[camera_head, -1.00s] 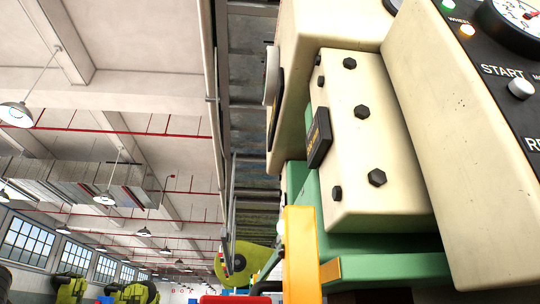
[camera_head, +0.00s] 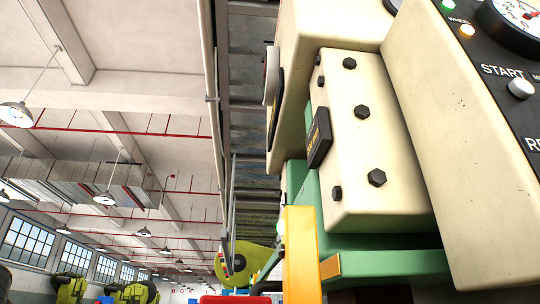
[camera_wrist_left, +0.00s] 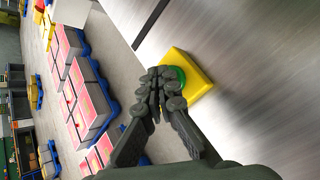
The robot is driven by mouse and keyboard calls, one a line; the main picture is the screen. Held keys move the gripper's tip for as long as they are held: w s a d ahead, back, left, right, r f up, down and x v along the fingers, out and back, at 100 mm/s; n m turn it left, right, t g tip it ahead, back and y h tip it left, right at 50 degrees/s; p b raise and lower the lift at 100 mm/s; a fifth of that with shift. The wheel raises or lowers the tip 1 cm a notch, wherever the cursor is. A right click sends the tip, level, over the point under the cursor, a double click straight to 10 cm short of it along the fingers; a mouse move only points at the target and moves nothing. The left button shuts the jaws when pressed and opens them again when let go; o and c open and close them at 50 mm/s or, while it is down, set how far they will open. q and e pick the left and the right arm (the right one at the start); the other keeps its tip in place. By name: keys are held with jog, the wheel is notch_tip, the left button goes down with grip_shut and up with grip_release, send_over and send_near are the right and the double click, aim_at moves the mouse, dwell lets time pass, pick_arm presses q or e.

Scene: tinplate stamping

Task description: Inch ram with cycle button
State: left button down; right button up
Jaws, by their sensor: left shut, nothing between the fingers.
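In the left wrist view my left gripper (camera_wrist_left: 167,86) is shut with nothing between its fingers. Its fingertips are at a green round button (camera_wrist_left: 181,73) on a yellow box (camera_wrist_left: 198,78) and partly cover it. I cannot tell whether they touch or press it. In the head view the cream bolted block of the press (camera_head: 375,135) stands over a green part (camera_head: 385,262). A control panel with a START knob (camera_head: 521,87) is at the upper right. Neither gripper shows in the head view.
A yellow upright guard (camera_head: 301,255) stands in front of the press at the bottom. In the left wrist view a bare metal surface (camera_wrist_left: 250,50) lies around the yellow box. Pink-topped grey crates (camera_wrist_left: 92,95) on blue pallets stand on the floor at left.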

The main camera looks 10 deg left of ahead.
pick_arm(q)
jog(key=shift+r+p, duration=0.5)
jog(key=shift+r, duration=0.4)
jog(key=shift+r+p, duration=1.5)
jog(key=shift+r, duration=1.05)
